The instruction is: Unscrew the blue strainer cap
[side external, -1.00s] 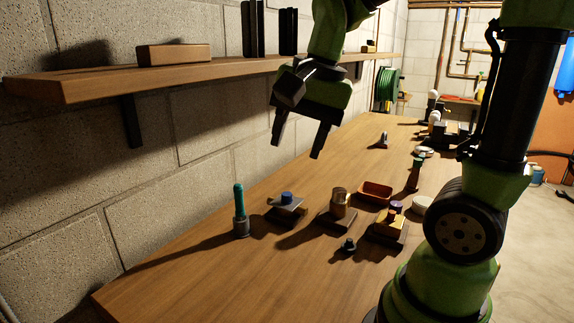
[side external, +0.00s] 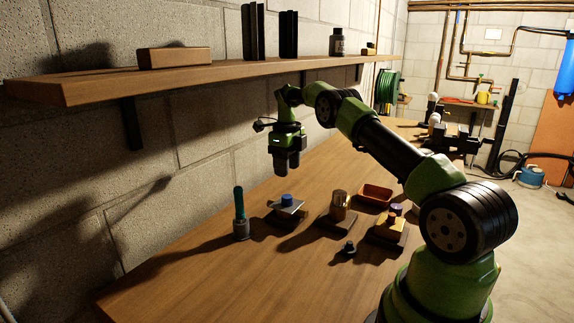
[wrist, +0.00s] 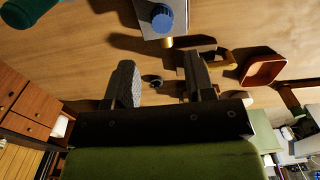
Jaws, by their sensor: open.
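The blue strainer cap (side external: 287,199) sits on top of a grey block on a dark base (side external: 285,216) on the bench. In the wrist view the cap (wrist: 162,18) shows at the top edge, round with a ridged rim, on the grey block (wrist: 150,32). My gripper (side external: 287,170) is above the cap in the side view, pointing down, apart from it. In the wrist view its two fingers (wrist: 160,82) are spread with nothing held between them.
A teal-handled tool (side external: 239,210) stands left of the cap. A brass cylinder on a base (side external: 339,205), an orange tray (side external: 375,194), a purple-topped brass fitting (side external: 393,218) and a small dark knob (side external: 348,249) are to the right. A shelf (side external: 230,67) runs along the wall above. The front bench is clear.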

